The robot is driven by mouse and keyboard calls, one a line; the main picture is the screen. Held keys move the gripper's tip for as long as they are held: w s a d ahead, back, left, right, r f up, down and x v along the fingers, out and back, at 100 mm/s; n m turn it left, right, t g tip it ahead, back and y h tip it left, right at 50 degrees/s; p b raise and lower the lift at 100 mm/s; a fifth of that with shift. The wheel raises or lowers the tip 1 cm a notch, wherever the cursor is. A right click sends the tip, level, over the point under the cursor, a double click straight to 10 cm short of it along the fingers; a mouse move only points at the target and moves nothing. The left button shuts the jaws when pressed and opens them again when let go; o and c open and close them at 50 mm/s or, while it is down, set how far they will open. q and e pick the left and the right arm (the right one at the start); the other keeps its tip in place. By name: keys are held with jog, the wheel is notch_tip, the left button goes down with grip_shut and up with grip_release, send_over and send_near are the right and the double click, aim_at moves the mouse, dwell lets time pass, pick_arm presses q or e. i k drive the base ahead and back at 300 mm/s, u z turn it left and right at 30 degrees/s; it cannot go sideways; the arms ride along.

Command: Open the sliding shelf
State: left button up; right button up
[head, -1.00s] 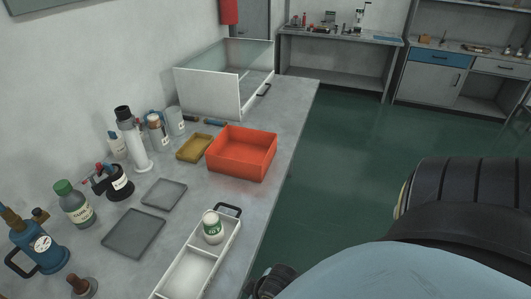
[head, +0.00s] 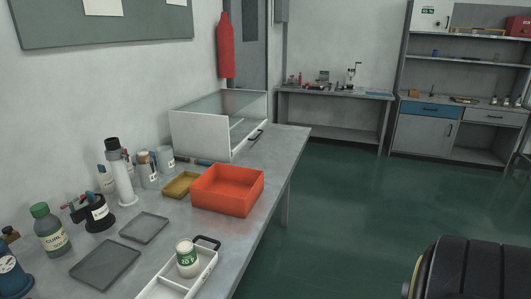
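A white case with clear glass panels (head: 200,134) stands at the far end of the grey bench, against the wall. A black handle (head: 256,136) is on its right side, facing the room; I cannot tell if its shelf is slid out. A long white divided tray (head: 206,268) with a black handle (head: 208,243) lies at the bench's near edge, cut off by the bottom of the view. A white and green jar (head: 187,259) stands in it. Neither of my grippers shows in the head view.
An orange bin (head: 228,190) and a yellow tray (head: 181,185) sit between the case and the white tray. Grey flat trays (head: 105,264), bottles and tools line the wall side. Green floor (head: 350,220) is open right of the bench. Another bench (head: 333,94) stands behind.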

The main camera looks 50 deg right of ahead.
aim_at(241, 131)
jog(key=k, duration=0.2)
jog(key=z, duration=2.4)
jog(key=i, duration=3.5)
jog(key=u, duration=3)
